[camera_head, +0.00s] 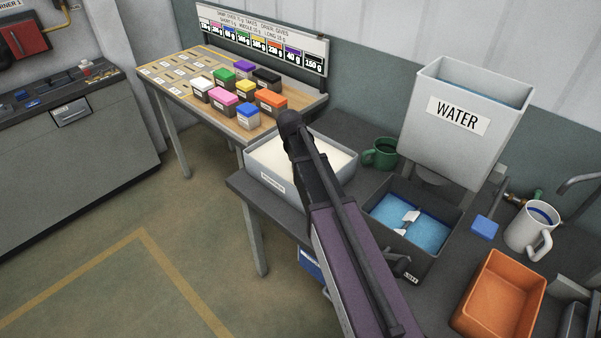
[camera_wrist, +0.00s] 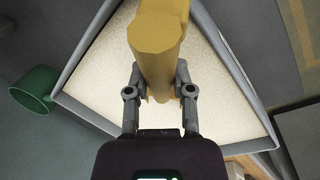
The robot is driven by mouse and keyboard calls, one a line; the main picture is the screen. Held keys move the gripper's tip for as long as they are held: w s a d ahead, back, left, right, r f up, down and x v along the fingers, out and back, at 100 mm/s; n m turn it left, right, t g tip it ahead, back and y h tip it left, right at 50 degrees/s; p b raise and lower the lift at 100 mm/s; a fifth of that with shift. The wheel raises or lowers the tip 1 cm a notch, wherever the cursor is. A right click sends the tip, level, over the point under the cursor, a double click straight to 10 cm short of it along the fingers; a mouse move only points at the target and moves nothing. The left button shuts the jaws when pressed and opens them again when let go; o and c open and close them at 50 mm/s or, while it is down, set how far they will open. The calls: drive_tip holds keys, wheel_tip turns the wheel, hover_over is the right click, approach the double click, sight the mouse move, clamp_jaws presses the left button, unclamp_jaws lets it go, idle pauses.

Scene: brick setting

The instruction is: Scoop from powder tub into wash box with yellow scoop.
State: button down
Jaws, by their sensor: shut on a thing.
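The powder tub (camera_head: 264,176) is a grey-white box of pale powder on the dark bench, partly hidden by my arm in the head view. Its powder (camera_wrist: 95,75) fills much of the wrist view. My gripper (camera_wrist: 159,78) is shut on the yellow scoop (camera_wrist: 158,40), over the tub. The scoop's far end runs out of the top of the wrist view, so I cannot tell whether it holds powder or touches it. My arm hides gripper and scoop in the head view. The wash box (camera_head: 428,265) is dark, with blue liquid and white pieces inside, right of my arm.
A green mug (camera_head: 380,153) stands between the tub and the WATER tank (camera_head: 462,112). Right of the wash box are a blue block (camera_head: 484,228), a white mug (camera_head: 530,227) and an orange bin (camera_head: 500,300). Several coloured boxes stand on the wooden table (camera_head: 197,112) behind.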

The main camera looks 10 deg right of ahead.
drive_tip(key=shift+w+f, duration=0.25)
drive_tip(key=shift+f, duration=0.2)
drive_tip(key=shift+w+d+f+t+b, duration=0.15)
drive_tip(key=shift+w+f+t+b, duration=0.3)
drive_tip(key=shift+w+b, duration=0.3)
drive_tip(key=shift+w+d+f+t+b, duration=0.1)
drive_tip(key=shift+w+f+t+b, duration=0.35)
drive_tip(key=shift+w, duration=0.4)
drive_tip(key=shift+w+d+f+t+h+b, duration=0.2)
drive_tip(key=shift+w+f+t+b, duration=0.2)
drive_tip(key=shift+w+t+b, duration=0.25)
drive_tip(key=shift+w+d+f+t+h+b, duration=0.15)
drive_tip(key=shift+w+f+t+b, duration=0.25)
drive_tip(key=shift+w, duration=0.4)
drive_tip(key=shift+t, duration=0.45)
drive_tip(key=shift+s+a+r+p, duration=0.1)
drive_tip(key=shift+s+r+p, duration=0.05)
drive_tip(key=shift+r+p, duration=4.8)
drive_tip(key=shift+r, duration=0.25)
drive_tip(key=shift+s, duration=0.1)
